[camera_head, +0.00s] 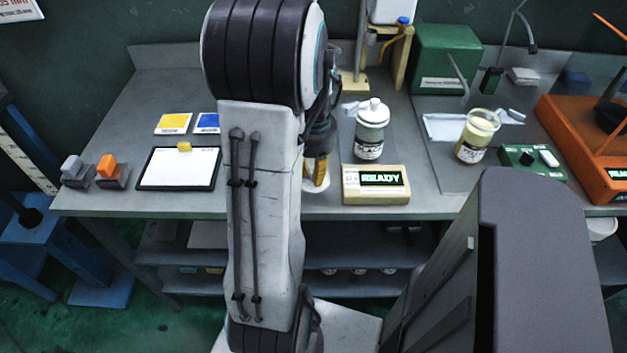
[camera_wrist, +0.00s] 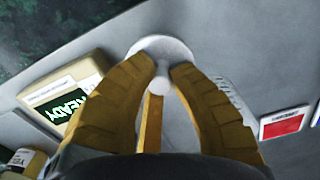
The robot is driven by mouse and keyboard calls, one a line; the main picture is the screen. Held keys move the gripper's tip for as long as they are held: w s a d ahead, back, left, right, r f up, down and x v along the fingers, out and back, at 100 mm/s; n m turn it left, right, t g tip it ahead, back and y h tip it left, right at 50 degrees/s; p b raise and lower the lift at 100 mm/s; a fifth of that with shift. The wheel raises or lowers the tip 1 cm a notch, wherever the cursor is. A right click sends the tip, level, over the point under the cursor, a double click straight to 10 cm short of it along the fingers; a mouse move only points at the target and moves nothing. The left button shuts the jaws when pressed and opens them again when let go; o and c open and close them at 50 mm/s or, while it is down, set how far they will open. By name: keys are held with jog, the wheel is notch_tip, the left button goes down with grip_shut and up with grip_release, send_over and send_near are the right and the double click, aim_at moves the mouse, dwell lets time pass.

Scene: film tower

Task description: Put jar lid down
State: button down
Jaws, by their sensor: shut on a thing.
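The white round jar lid (camera_wrist: 162,45) with a small ball knob sits between my yellow fingertips in the wrist view. My gripper (camera_wrist: 160,75) is shut on its knob. In the head view my gripper (camera_head: 318,172) points down near the table's front edge, partly behind my arm, with the lid's pale rim (camera_head: 311,187) just below it. The lid is at or very close to the tabletop; I cannot tell whether it touches. An open glass jar (camera_head: 475,138) with yellowish contents stands at the right. Another jar (camera_head: 371,130) has its white knobbed lid on.
The READY display box (camera_head: 358,196) stands close to the right of my gripper. A white board (camera_head: 180,172), yellow card (camera_head: 174,123) and blue card (camera_head: 206,122) lie left. A green box (camera_head: 445,55) and orange device (camera_head: 572,140) stand right. The front edge (camera_head: 150,212) is near.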

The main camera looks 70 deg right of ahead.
jog(key=shift+f, duration=1.5)
jog(key=shift+f, duration=0.1)
jog(key=shift+f+b, duration=0.15)
jog(key=shift+b, duration=0.2)
jog(key=c, duration=1.3)
grip_release()
jog(key=shift+o, duration=0.2)
notch_tip(320, 180, up, 12)
jog(key=shift+r+p, duration=0.25)
jog(key=shift+p, duration=0.85)
